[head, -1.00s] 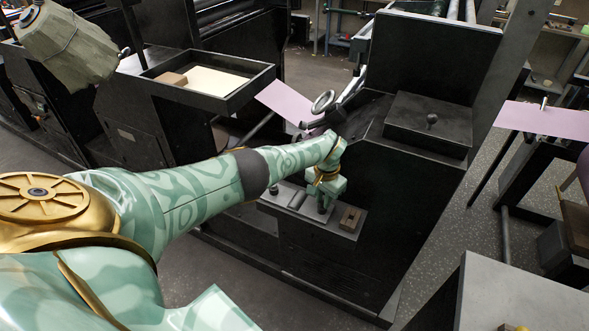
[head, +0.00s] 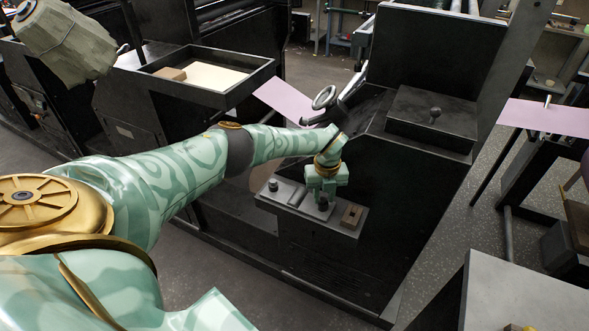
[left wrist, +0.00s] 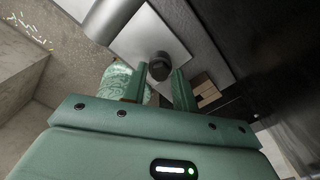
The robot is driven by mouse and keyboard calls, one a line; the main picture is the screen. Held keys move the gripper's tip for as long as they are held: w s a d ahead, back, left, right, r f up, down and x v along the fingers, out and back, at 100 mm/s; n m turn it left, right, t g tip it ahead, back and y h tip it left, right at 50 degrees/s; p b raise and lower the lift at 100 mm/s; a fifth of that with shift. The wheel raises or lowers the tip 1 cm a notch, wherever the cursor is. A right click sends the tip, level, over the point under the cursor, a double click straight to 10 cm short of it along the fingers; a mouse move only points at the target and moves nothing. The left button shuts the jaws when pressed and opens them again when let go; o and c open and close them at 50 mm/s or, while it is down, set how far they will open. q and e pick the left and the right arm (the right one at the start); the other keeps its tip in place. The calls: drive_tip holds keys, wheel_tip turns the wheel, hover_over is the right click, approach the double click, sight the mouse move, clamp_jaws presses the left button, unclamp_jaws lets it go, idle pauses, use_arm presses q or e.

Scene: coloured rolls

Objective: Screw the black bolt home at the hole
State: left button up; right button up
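The black bolt (head: 323,204) stands upright in the light grey plate (head: 291,197) on the front ledge of the dark machine. My left gripper (head: 325,195) points down just above the bolt head. In the left wrist view the round bolt head (left wrist: 159,68) shows in the gap between the two fingertips (left wrist: 159,82). The fingers are apart, with clear space on both sides of the head, and hold nothing. The bolt's shank and the hole are hidden, so I cannot tell how deep it sits. My right gripper is not in view.
A brown block with a dark slot (head: 352,214) sits on the ledge right of the bolt. A dark knob (head: 273,184) stands on the plate's left end. A chrome handwheel (head: 325,97) and a pink sheet (head: 286,101) are behind.

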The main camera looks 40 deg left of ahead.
use_arm(q)
clamp_jaws()
drive_tip(key=shift+o, duration=1.6)
unclamp_jaws()
drive_tip(key=c, duration=0.3)
